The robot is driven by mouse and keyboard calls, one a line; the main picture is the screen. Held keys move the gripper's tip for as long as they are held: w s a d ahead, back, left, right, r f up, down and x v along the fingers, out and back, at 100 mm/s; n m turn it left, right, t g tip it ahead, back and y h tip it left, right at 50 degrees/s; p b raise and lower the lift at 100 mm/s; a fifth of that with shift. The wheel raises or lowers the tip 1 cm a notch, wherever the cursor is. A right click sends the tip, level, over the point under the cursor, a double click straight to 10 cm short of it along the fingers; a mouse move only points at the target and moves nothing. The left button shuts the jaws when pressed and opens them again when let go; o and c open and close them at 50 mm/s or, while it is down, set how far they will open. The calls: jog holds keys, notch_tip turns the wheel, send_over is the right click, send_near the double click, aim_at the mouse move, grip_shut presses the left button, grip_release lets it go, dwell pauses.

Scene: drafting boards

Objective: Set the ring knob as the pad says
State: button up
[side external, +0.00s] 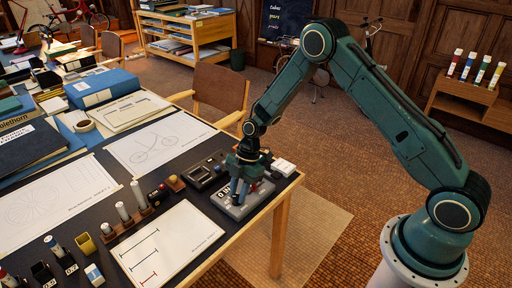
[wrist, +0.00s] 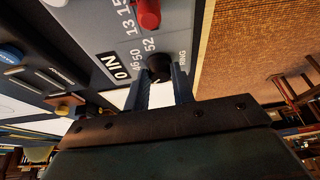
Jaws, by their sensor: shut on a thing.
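A grey control box (side external: 243,201) stands near the table's right corner, with my gripper (side external: 240,192) pointing down over it. In the wrist view my gripper (wrist: 160,80) is shut on the black ring knob (wrist: 159,66), one blue finger on each side. The word RING is printed by this knob, with the numbers 46, 50 and 52 around it; the knob's pointer is too small to read. A red knob (wrist: 147,14) with 13 and 15 beside it sits apart on the same panel. I cannot read any pad.
A dark box (side external: 206,173) stands left of the control box, and small white blocks (side external: 284,167) lie to its right. A drawing sheet (side external: 172,243) with bars lies in front. The table edge is close by.

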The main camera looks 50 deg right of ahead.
jog(key=m+t, duration=0.1)
jog(key=m, duration=0.2)
jog(key=shift+s+m, duration=0.15)
jog(key=shift+m, duration=0.25)
jog(key=m+t, duration=0.1)
jog(key=m, duration=0.2)
jog(key=shift+s+a+m+t+h, duration=0.1)
jog(key=shift+m+t+h, duration=0.2)
jog(key=shift+t+h, duration=0.1)
jog(key=m+h, duration=0.1)
jog(key=m, duration=0.2)
jog(key=m+t+h, duration=0.1)
jog(key=m, duration=0.3)
jog(key=shift+s+a+t, duration=0.2)
jog(key=shift+t, duration=0.1)
jog(key=m+h, duration=0.1)
jog(key=m, duration=0.1)
jog(key=m+h, duration=0.1)
jog(key=m, duration=0.1)
jog(key=shift+a+m, duration=0.2)
jog(key=shift+m, duration=0.2)
jog(key=shift+a+m+h, duration=0.15)
jog(key=shift+m+h, duration=0.75)
jog(key=shift+m, duration=1.3)
